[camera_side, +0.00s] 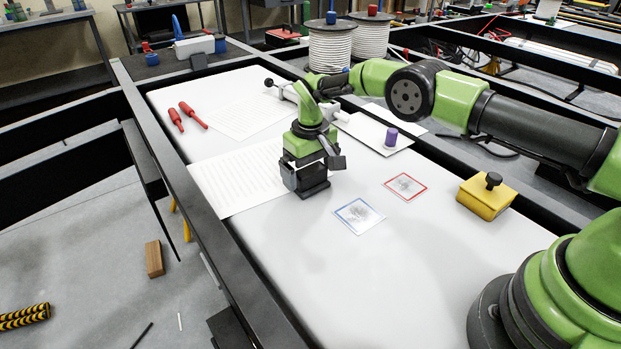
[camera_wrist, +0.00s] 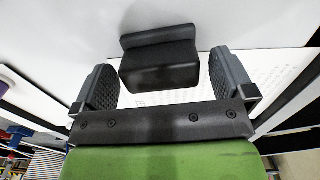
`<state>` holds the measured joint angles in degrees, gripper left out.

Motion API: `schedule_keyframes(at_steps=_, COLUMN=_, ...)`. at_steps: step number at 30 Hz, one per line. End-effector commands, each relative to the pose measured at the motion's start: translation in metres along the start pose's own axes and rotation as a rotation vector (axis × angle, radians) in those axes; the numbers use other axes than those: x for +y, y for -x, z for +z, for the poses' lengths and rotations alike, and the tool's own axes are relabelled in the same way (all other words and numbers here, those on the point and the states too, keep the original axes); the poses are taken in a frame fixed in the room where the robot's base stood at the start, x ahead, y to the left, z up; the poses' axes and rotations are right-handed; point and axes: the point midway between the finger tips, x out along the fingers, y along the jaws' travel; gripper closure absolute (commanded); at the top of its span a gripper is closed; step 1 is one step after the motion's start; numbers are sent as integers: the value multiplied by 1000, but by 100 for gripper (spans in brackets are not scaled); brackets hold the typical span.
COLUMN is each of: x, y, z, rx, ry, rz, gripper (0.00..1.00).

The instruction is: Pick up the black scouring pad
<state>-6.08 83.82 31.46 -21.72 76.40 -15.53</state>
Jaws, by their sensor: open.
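The black scouring pad (camera_wrist: 160,62) is a dark block with a raised, ridge-like back part. In the wrist view it lies between and partly beyond the two fingertips of my gripper (camera_wrist: 161,72). The fingers are apart, with a clear gap on the right and a very narrow one on the left. In the side view my gripper (camera_side: 309,168) points down over the white table. The dark block at its lower end (camera_side: 314,190) appears to be the pad, partly hidden by the gripper. I cannot tell whether a finger touches it.
A printed sheet (camera_side: 232,180) lies left of my gripper. Blue-framed (camera_side: 358,215) and red-framed (camera_side: 405,187) cards lie to its right. A yellow block with a black knob (camera_side: 482,200) is farther right. Red tools (camera_side: 176,120) and a purple cylinder (camera_side: 391,138) lie behind. The near white surface is clear.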

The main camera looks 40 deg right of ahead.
Motion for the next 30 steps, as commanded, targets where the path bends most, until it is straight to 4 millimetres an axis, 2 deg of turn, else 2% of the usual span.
schedule_keyframes(at_steps=6, x=0, y=-1, z=0, rx=1, ry=-1, rz=0, gripper=0)
schedule_keyframes(at_steps=12, x=0, y=0, z=0, rx=1, ry=0, rz=0, gripper=46)
schedule_keyframes(at_steps=13, x=0, y=0, z=0, rx=1, ry=0, rz=0, gripper=51)
schedule_keyframes(at_steps=23, x=0, y=6, z=-1, rx=3, ry=0, rz=0, gripper=51)
schedule_keyframes(at_steps=26, x=0, y=21, z=-1, rx=4, ry=0, rz=-1, gripper=51)
schedule_keyframes(at_steps=30, x=0, y=52, z=-1, rx=6, ry=0, rz=-1, gripper=51)
